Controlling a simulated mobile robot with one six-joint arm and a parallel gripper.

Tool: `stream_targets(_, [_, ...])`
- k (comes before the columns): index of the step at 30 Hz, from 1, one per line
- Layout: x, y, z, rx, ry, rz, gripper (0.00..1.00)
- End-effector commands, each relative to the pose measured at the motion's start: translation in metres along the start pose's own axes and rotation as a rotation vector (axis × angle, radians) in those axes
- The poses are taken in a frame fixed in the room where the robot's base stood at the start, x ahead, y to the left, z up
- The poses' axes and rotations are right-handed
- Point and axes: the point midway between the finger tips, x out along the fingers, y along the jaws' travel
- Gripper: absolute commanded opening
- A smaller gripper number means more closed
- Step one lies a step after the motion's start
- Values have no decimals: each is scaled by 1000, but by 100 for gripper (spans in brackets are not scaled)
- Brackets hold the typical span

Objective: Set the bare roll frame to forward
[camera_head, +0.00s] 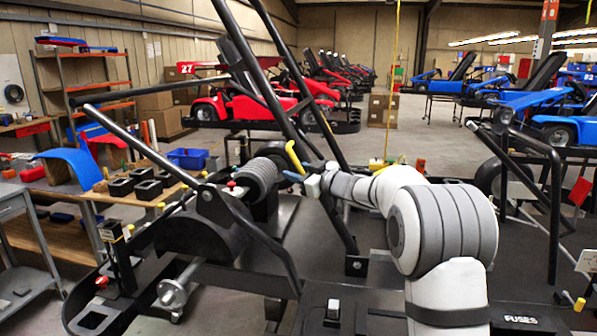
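The bare roll frame (318,196) is made of long black tubes that rise from a foot on the dark kart deck. It leans up and to the left, and its top is out of view. My gripper (288,160) has a yellow finger and a blue finger, spread apart beside the frame's near tube at mid height. I cannot tell whether the fingers are around the tube or touch it.
A wooden bench (150,205) with black bins and a metal cart (25,225) are beyond.

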Motion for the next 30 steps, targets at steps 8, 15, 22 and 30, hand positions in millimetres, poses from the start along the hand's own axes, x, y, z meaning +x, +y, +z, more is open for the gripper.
stream_targets(8, [0, 0, 0, -1, 0, -1, 25])
stream_targets(15, [0, -1, 0, -1, 1, -1, 6])
stream_targets(22, [0, -1, 0, -1, 1, -2, 0])
stream_targets(30, [-1, 0, 0, 0, 3, -3, 0])
